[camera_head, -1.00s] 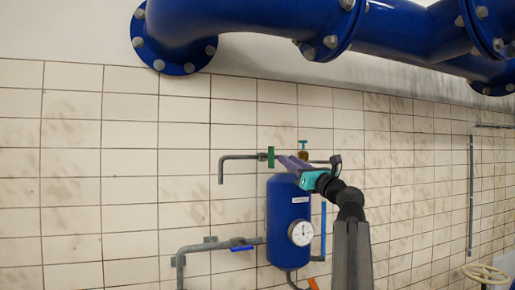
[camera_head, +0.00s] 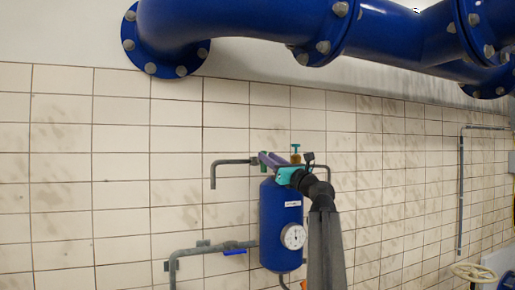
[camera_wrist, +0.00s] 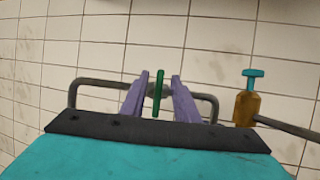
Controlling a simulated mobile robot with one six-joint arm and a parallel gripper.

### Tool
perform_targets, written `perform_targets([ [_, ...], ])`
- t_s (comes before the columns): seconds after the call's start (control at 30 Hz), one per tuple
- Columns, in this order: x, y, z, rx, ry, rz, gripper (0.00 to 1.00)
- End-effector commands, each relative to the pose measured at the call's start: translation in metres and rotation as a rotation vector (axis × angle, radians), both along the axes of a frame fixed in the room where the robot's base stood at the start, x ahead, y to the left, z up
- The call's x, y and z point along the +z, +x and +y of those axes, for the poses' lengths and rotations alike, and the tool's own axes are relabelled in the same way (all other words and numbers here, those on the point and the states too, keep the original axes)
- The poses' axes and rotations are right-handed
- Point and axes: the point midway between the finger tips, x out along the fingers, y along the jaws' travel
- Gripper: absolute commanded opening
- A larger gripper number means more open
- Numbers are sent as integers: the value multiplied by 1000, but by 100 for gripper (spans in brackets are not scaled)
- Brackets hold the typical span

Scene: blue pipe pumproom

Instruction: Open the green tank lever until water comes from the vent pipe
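The green lever (camera_head: 264,168) sits on the pipe above the blue tank (camera_head: 280,215). In the wrist view the lever (camera_wrist: 158,95) stands nearly upright between the two purple fingers of my gripper (camera_wrist: 160,88), with a gap on each side. My gripper (camera_head: 264,157) is open, and its fingertips overlap the lever in the head view, partly hiding it. The grey vent pipe (camera_head: 232,162) runs left from the lever and bends down to its end. No water shows at its end.
A brass valve with a teal handle (camera_wrist: 248,90) stands right of the lever. The tank carries a gauge (camera_head: 292,237). A blue-handled valve (camera_head: 235,252) is on the lower pipe (camera_head: 200,249). Large blue pipes (camera_head: 250,25) cross above. The tiled wall at left is bare.

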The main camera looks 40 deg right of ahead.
Motion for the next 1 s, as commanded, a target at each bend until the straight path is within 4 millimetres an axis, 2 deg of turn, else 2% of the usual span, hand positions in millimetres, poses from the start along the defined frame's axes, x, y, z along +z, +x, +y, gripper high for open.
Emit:
perform_targets([
  [0.03, 7, 8, -2, 1, 1, 0, 28],
  [0.2, 17, 31, -4, 3, 1, 0, 28],
  [0.43, 25, 56, -7, 2, 0, 1, 28],
  [0.6, 27, 64, -8, 1, 1, 0, 28],
  [0.93, 27, 66, -7, 1, 1, 0, 28],
  [1.0, 27, 66, -7, 2, 0, 0, 16],
])
